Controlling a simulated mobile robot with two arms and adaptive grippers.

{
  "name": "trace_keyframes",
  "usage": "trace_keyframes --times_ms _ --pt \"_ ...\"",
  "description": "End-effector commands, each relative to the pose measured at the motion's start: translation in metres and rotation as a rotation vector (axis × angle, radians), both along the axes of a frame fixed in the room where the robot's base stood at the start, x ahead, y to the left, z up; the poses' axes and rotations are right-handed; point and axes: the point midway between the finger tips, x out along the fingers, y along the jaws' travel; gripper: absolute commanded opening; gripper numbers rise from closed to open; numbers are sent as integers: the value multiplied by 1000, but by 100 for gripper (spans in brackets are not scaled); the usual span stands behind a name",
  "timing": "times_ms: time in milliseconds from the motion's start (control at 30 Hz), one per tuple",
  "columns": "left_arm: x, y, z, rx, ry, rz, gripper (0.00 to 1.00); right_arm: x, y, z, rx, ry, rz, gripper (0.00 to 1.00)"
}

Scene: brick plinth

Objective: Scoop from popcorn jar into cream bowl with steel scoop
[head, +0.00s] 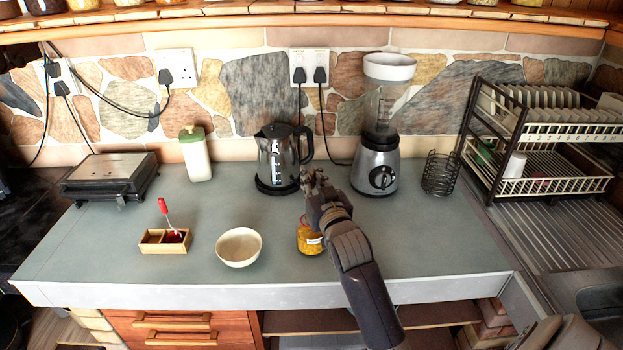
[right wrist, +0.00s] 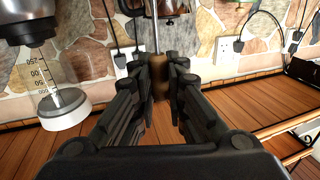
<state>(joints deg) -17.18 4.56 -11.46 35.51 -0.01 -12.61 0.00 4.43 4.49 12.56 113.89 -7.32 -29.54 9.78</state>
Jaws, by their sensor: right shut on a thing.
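The popcorn jar (head: 309,243), with yellow contents and a pale label, stands on the grey counter just below my right gripper, which partly covers it in the head view. The cream bowl (head: 239,247) stands to its left and looks empty. My right gripper (head: 313,180) is above and behind the jar. The right wrist view shows its fingers (right wrist: 160,75) shut on the brown handle (right wrist: 158,78) of the steel scoop, with its thin metal shaft (right wrist: 155,35) running away. The scoop's head is hidden in both views. My left gripper is not in view.
A kettle (head: 278,158) and blender (head: 379,165) stand behind the gripper, with a black wire holder (head: 440,173) to the right. A wooden box (head: 165,241) with a red-handled utensil is left of the bowl. The counter between box and bowl is clear.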

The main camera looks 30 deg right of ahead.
Motion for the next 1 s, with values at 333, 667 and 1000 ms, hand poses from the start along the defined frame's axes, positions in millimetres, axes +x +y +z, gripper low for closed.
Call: trace_keyframes --times_ms 333,667,1000 --pt "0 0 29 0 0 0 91 0 0 29 0 -1 0 0" --pt "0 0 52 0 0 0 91 0 0 52 1 -1 0 0" --pt "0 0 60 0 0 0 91 0 0 60 0 -1 0 0"
